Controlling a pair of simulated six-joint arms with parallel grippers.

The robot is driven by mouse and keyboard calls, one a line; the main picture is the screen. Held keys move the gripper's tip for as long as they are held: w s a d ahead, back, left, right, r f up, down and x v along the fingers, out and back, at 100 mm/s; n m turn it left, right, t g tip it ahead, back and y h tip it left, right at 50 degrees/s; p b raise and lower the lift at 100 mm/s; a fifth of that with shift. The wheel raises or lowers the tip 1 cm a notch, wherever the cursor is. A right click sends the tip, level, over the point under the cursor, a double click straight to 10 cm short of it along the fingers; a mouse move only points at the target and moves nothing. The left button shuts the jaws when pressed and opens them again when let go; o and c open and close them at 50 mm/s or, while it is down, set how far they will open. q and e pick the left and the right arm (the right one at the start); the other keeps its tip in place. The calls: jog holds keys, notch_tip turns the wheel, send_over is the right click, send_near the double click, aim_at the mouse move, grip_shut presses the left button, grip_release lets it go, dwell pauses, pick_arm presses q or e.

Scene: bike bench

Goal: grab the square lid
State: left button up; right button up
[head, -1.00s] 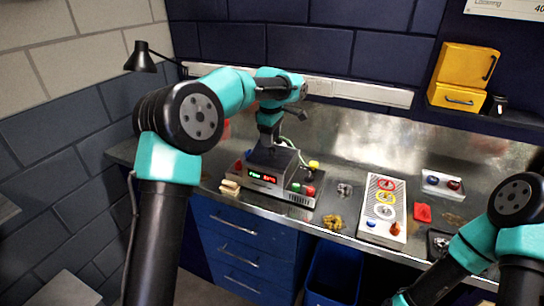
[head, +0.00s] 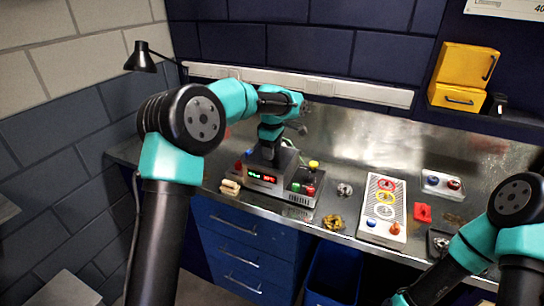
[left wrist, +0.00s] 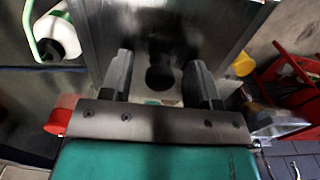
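My left gripper (head: 267,152) points down at the top of the grey box with lit green and red displays (head: 262,178). In the left wrist view my left gripper (left wrist: 161,85) is open, with one dark finger on each side of a dark round knob (left wrist: 160,77). The knob stands on a flat grey metal plate (left wrist: 205,25), which looks like the square lid. I see no clear finger contact with the knob. In the head view the arm largely hides the lid. My right gripper is outside the frame; only its arm shows at the lower right.
A panel with coloured rings (head: 382,207) and a small white box with two knobs (head: 442,184) stand to the right. A brass-coloured part (head: 332,222) lies near the front edge. A black lamp (head: 141,57) and yellow cabinets (head: 462,76) are at the back.

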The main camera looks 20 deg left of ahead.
pick_arm(q)
grip_shut()
dwell(0.3)
jog(key=shift+r, duration=0.15)
jog(key=shift+r, duration=1.7)
jog(key=s+d, duration=0.2)
jog(key=s, duration=0.5)
jog(key=s+d+r, duration=0.1)
jog(key=s+d, duration=0.1)
jog(key=s, duration=0.6)
jog(key=shift+s+d+r, duration=0.15)
jog(key=shift+s+d, duration=0.05)
jog(key=shift+d, duration=0.05)
